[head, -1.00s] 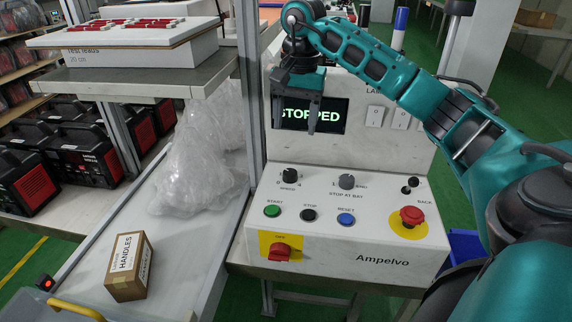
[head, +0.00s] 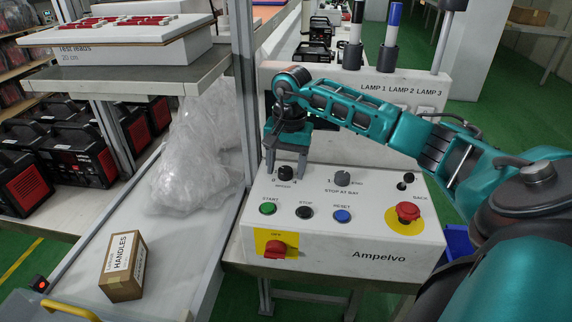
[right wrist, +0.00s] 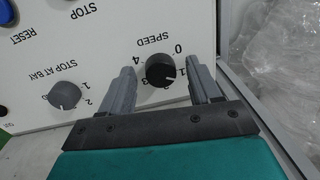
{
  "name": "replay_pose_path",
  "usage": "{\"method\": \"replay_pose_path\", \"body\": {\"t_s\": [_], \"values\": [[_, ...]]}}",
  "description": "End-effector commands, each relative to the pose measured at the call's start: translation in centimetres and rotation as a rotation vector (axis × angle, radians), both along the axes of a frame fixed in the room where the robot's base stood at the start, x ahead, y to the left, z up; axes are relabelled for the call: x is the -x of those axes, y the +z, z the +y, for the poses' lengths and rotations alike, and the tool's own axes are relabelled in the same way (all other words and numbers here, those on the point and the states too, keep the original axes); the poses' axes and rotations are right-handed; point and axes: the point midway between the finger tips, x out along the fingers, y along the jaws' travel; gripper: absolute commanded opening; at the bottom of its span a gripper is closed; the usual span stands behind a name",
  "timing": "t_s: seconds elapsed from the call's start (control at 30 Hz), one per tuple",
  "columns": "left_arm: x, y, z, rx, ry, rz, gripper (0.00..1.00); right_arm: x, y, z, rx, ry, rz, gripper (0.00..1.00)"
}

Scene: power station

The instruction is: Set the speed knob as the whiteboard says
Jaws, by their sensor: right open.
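The speed knob (head: 286,172) is a small black knob at the upper left of the white sloped control panel (head: 330,250). My right gripper (head: 286,168) is open and comes down over it from above. In the right wrist view the knob (right wrist: 160,70) sits between the two spread fingers of the gripper (right wrist: 163,88), with gaps on both sides. Its white mark points to the lower right there, away from the 0 and 4 labels; the numbers nearest the mark are partly hidden by a finger. My left gripper and the whiteboard are not in view.
The grey stop-at-bay knob (head: 342,179) is to the right. Start (head: 267,208), stop (head: 304,212) and reset (head: 342,216) buttons lie below. A red mushroom button (head: 408,212) and a red rotary switch (head: 274,249) stand out. A grey post (head: 246,90) rises close left.

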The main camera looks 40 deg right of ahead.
Motion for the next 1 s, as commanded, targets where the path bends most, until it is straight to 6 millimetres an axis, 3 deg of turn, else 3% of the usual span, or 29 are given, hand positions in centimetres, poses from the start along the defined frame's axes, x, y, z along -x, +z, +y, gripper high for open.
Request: {"method": "replay_pose_path", "body": {"t_s": [0.1,0.67,1.0], "values": [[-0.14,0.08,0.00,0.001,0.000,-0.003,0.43,0.00,0.00,0.01,0.000,0.000,0.000,0.61],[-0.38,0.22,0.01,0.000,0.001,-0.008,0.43,0.00,0.04,0.03,-0.001,0.000,0.001,0.07],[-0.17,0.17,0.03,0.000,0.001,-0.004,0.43,0.01,0.08,0.03,0.000,-0.050,0.001,0.07]]}}
